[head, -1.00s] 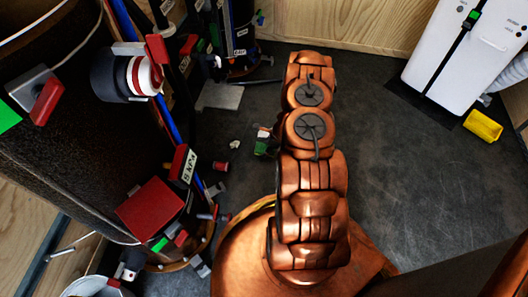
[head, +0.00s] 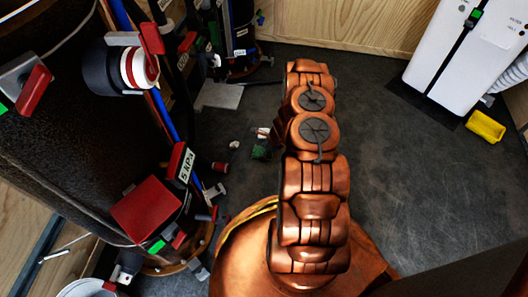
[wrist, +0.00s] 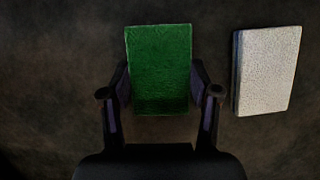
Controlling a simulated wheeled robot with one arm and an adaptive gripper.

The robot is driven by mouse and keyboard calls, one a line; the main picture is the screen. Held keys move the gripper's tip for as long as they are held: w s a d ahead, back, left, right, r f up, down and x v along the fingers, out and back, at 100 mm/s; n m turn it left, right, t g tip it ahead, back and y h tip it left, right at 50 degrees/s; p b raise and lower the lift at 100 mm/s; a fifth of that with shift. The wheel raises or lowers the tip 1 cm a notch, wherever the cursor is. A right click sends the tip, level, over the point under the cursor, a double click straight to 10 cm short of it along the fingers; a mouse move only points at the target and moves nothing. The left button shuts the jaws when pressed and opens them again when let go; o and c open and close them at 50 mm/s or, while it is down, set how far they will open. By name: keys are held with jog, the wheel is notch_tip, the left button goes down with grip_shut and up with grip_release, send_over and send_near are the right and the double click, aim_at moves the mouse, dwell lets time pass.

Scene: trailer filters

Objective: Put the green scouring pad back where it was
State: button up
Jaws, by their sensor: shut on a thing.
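The green scouring pad (wrist: 160,55) is a flat rectangle in the middle of the wrist view. It sits between the two dark fingers of my gripper (wrist: 160,88), which are shut on its sides. Its far end sticks out beyond the fingertips. In the head view a small dark green patch (head: 261,152) shows just left of my copper arm; it looks like the held pad, but it is small. My gripper is mostly hidden there by the arm. I cannot tell whether the pad touches the floor.
A pale rectangular block (wrist: 267,70) lies right of the pad. A dark drum (head: 70,130) with red-handled fittings stands at the left. A grey plate (head: 219,95) lies on the floor. A white cabinet (head: 450,50) and yellow piece (head: 485,126) are at the right.

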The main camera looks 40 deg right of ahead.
jog(key=o, duration=1.1)
jog(key=shift+r, duration=0.1)
jog(key=p+v, duration=0.4)
jog(key=v, duration=0.8)
